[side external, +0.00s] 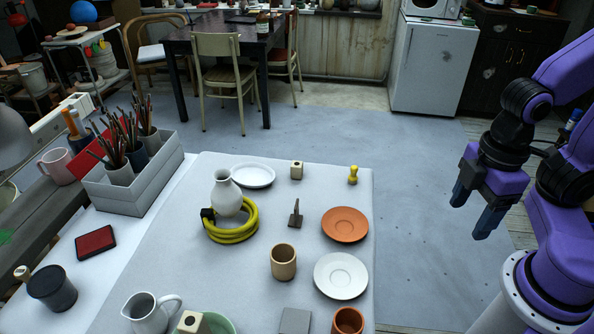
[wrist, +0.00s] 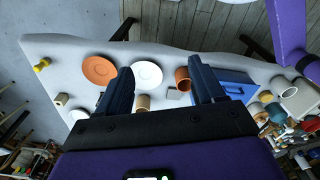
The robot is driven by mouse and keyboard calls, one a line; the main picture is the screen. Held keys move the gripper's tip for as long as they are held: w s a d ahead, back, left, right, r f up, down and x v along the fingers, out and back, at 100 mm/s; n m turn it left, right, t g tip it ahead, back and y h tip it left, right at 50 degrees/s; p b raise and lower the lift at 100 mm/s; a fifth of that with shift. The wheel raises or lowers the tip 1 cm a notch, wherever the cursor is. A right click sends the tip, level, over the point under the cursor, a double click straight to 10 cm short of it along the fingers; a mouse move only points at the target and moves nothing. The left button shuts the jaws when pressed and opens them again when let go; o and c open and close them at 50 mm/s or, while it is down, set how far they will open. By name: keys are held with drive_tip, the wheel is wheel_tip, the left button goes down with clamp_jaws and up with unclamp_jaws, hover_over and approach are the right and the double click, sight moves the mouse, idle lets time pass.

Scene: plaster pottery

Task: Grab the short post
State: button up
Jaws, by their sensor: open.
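A small dark brown upright piece on a flat foot (side external: 295,213) stands mid-table in the side view; it looks most like the short post. I cannot make it out in the wrist view, where my left finger may hide it. A yellow knobbed peg (side external: 353,175) stands at the far right table corner and also shows in the wrist view (wrist: 41,65). My gripper (side external: 471,212) is off the table's right side, raised, fingers pointing down. In the wrist view my gripper (wrist: 162,88) is open and empty.
A holed block (side external: 296,170) stands behind. A blue box (wrist: 228,84) shows in the wrist view.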

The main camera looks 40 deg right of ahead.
drive_tip(key=w+a+f+n+t+h, duration=0.1)
drive_tip(key=w+a+f+n+h, duration=0.1)
drive_tip(key=w, duration=0.6)
drive_tip(key=w+a+f+n+t+h, duration=0.2)
drive_tip(key=w+a+h, duration=0.1)
drive_tip(key=w, duration=0.6)
drive_tip(key=w+a+f+n+t+h, duration=0.1)
drive_tip(key=w+a+f+n+h, duration=0.1)
drive_tip(key=w, duration=0.6)
drive_tip(key=n+t+h, duration=0.3)
drive_tip(key=n+t, duration=0.2)
drive_tip(key=n, duration=0.3)
approach(297, 165)
drive_tip(key=shift+w+d+f, duration=0.3)
drive_tip(key=shift+d+f, duration=0.35)
drive_tip(key=shift+f, duration=0.2)
drive_tip(key=shift+w+r+x, duration=0.1)
drive_tip(key=shift+r+x, duration=0.05)
drive_tip(key=shift+x, duration=0.9)
drive_tip(key=shift+w+r+x, duration=0.15)
drive_tip(key=shift+x, duration=0.9)
drive_tip(key=shift+w+r+x, duration=0.1)
drive_tip(key=shift+x, duration=0.95)
drive_tip(key=shift+a, duration=0.1)
drive_tip(key=c, duration=1.2)
